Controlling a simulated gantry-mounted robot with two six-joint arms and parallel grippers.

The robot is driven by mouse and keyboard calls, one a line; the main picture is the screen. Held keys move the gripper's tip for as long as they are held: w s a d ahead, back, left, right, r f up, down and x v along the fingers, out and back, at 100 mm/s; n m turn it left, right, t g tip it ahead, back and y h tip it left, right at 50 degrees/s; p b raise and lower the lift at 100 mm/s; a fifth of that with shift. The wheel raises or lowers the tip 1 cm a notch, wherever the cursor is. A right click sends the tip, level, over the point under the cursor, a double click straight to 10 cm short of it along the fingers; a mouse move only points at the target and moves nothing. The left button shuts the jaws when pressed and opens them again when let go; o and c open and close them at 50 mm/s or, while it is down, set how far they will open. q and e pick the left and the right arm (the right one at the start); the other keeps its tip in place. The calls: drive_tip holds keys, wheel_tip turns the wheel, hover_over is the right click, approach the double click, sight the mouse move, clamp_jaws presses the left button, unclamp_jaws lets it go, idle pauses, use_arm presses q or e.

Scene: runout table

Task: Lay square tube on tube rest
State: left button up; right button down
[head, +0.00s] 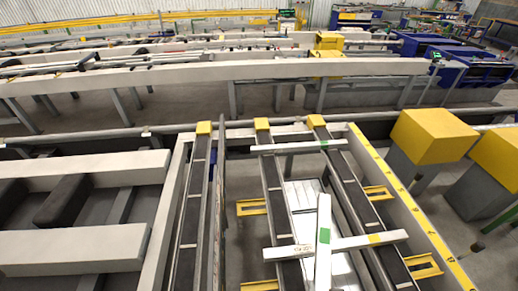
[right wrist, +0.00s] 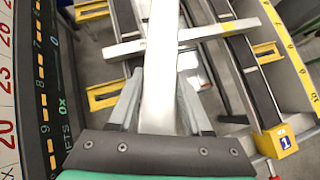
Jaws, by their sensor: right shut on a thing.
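A white square tube (head: 324,210) with a green mark runs lengthwise in the head view, passing in front of a crosswise white tube (head: 384,239) with a yellow mark and a small printed label. My right gripper (right wrist: 158,78) is shut on the lengthwise tube, which also shows in the right wrist view (right wrist: 160,40). I cannot tell whether the two tubes touch. The tube rest appears to be the dark-topped rails (head: 272,180) with yellow end caps; the crosswise tube lies across them. The lengthwise tube's near end is hidden. My left gripper is not in view.
Another white tube (head: 285,149) with a green mark lies across the rails farther back. A yellow numbered strip (head: 410,207) bounds the right side. Yellow blocks (head: 432,137) stand beyond it. Thick pale beams (head: 70,251) fill the left side.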

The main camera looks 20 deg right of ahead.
wheel_tip(320, 180, up, 16)
drive_tip(key=m+g+h+p, duration=0.2)
drive_tip(key=m+p, duration=0.2)
drive_tip(key=p, duration=1.5)
drive_tip(key=shift+m+h, duration=0.3)
drive_tip(key=shift+w+f, duration=0.1)
